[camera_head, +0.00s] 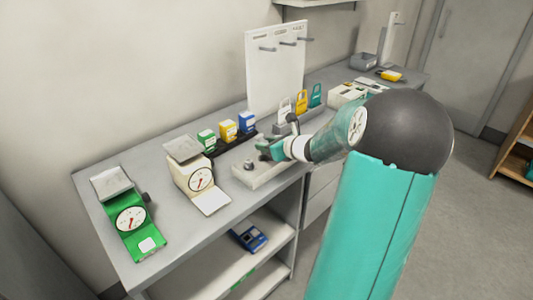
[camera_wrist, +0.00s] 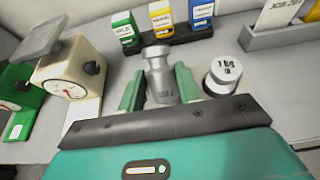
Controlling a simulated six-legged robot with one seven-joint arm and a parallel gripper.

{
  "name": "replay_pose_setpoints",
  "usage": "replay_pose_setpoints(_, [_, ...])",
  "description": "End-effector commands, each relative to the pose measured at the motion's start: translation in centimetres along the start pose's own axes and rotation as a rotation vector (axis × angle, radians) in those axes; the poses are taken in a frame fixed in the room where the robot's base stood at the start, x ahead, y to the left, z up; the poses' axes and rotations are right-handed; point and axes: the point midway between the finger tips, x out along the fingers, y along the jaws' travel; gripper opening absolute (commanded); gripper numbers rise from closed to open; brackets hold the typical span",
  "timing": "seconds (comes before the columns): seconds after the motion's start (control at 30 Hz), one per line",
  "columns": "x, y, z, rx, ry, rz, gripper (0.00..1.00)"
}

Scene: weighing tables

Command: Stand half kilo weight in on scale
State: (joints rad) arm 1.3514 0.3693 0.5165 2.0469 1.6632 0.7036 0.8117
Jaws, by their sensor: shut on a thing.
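My gripper (camera_wrist: 159,90) is shut on a steel weight (camera_wrist: 158,68) with a narrow neck and knob; it stands upright between the green fingers. Its mark is too small to read. A second weight marked 1 kg (camera_wrist: 224,72) is just right of the fingers, apart from them. In the head view my gripper (camera_head: 270,150) is over the pale weight block (camera_head: 247,179), where the held weight is hard to make out. A cream scale (camera_head: 197,183) with an empty pan stands left of it. A green scale (camera_head: 134,222) with an empty pan stands farther left.
Green, yellow and blue boxes (camera_head: 228,130) stand in a dark rack behind my gripper. A grey holder (camera_wrist: 275,38) with cards is at right in the wrist view. A blue device (camera_head: 249,237) lies on the shelf below.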

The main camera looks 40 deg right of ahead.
Motion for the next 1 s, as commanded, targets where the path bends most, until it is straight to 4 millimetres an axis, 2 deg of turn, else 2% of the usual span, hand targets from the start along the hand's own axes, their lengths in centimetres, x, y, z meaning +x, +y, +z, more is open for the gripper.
replay_pose_setpoints(0.27, [1.8,-0.9,-1.0,0.0,-0.003,0.001,0.0])
replay_pose_setpoints(0.5, [3.4,-1.2,-3.6,0.001,-0.001,0.002,0.0])
replay_pose_setpoints(0.97, [3.7,-1.2,-4.3,-0.001,-0.003,0.001,0.0])
replay_pose_setpoints(1.0, [3.6,-1.2,-4.4,0.0,-0.001,0.0,0.41])
